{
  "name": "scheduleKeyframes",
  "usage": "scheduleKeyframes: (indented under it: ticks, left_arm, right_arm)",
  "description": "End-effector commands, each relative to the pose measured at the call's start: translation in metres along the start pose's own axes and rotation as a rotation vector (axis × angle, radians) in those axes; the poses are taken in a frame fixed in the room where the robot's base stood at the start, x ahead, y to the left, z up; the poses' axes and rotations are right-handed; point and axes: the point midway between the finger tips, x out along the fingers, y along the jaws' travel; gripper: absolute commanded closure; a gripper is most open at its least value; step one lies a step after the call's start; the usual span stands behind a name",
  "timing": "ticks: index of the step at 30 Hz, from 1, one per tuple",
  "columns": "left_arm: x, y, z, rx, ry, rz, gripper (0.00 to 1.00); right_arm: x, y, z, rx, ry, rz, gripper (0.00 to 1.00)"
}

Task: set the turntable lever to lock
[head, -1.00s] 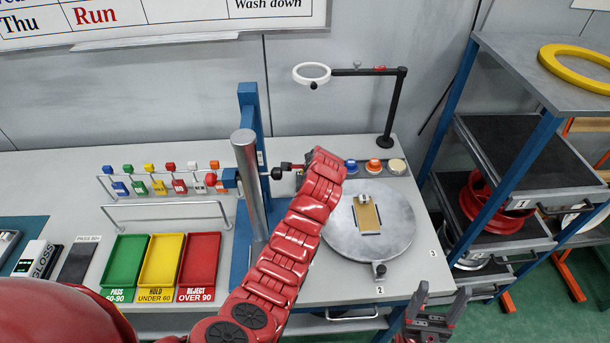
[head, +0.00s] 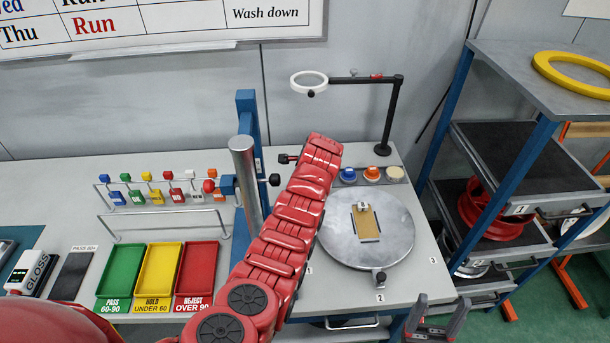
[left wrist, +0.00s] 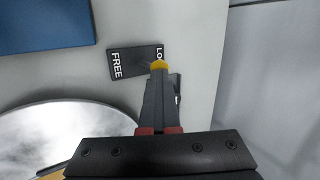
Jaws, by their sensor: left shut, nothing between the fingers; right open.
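The round grey turntable (head: 335,240) lies on the bench, and part of it shows in the left wrist view (left wrist: 50,122). In that view the black lever plate (left wrist: 124,63) reads FREE at its left end and "LO" at its right, the rest covered. A yellow tip (left wrist: 159,65), seemingly the lever's knob, shows at the LO end. My left gripper (left wrist: 160,82) is shut and empty, its fingertips at the yellow tip; contact is unclear. In the head view my left arm hides the lever. My right gripper (head: 441,308) is open and empty off the bench's front right.
A tan piece (head: 367,222) lies on the turntable. A steel post (head: 247,180) stands left of my left arm. A ring lamp (head: 309,82) on a black stand rises behind the turntable, near several buttons (head: 372,174). A shelf rack (head: 500,150) stands right.

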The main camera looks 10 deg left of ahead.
Motion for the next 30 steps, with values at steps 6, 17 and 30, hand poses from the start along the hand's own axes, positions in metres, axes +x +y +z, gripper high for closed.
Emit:
scheduleKeyframes:
  ticks: [6,17,30]
  left_arm:
    - [0.007,0.003,0.0,0.001,-0.004,0.013,1.0]
    - [0.002,-0.004,0.0,0.001,-0.002,0.005,1.0]
    - [-0.011,-0.012,0.002,0.0,-0.002,0.003,1.0]
  right_arm:
    - [-0.008,0.0,0.001,0.0,0.0,0.0,0.33]
    - [-0.005,0.0,0.001,0.0,0.0,0.0,0.33]
    - [0.002,0.0,0.0,0.0,0.0,0.0,0.33]
